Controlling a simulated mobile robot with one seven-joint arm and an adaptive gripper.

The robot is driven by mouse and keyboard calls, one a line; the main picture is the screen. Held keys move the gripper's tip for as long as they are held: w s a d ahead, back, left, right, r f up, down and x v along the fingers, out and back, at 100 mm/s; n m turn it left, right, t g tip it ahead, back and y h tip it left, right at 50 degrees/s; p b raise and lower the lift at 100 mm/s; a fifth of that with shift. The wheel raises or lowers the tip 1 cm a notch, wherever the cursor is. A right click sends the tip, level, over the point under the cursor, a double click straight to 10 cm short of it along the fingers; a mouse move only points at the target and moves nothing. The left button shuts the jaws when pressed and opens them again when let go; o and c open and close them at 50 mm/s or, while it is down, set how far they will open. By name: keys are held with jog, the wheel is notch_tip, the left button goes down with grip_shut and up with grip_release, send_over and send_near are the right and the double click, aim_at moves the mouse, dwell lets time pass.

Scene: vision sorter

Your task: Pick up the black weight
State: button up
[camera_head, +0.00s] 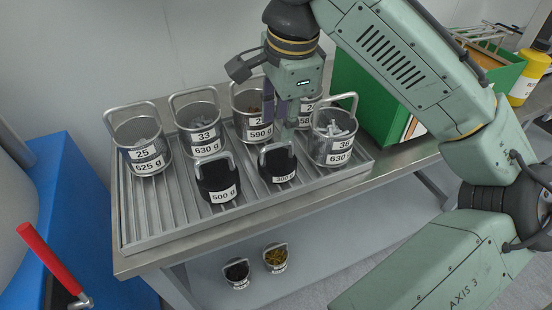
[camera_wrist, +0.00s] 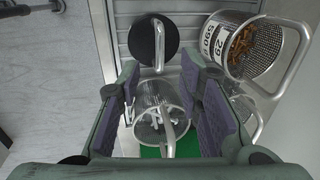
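Two black weights with wire handles stand at the front of the ribbed tray. One is labelled 500 g (camera_head: 219,179); the smaller one is labelled 300 g (camera_head: 281,163). In the wrist view one black weight (camera_wrist: 143,42) shows from above, ahead of the fingers; its label is not seen there. My gripper (camera_head: 280,112) points down above the tray, just behind the 300 g weight. In the wrist view my gripper (camera_wrist: 165,100) is open, its two padded fingers wide apart, and holds nothing. The fingers partly hide the back baskets in the head view.
Wire baskets stand close around: 25 (camera_head: 142,143), 33 (camera_head: 196,127), 29 (camera_wrist: 243,40) and 36 (camera_head: 334,135). The tray (camera_head: 130,215) has bare room at its front left. A green box (camera_head: 360,100) stands right of it. Two small baskets sit below the table.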

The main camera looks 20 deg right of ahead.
aim_at(275, 145)
jog(key=shift+w+a+f+p, duration=0.1)
jog(key=shift+w+f+p, duration=0.1)
jog(key=shift+f, duration=0.8)
jog(key=shift+w+a+f+p, duration=0.1)
jog(key=shift+w+f, duration=0.1)
jog(key=shift+f, duration=0.8)
jog(key=shift+w+a+f+p, duration=0.1)
jog(key=shift+w+f, duration=0.1)
jog(key=shift+f, duration=0.8)
jog(key=shift+c, duration=0.4)
grip_shut()
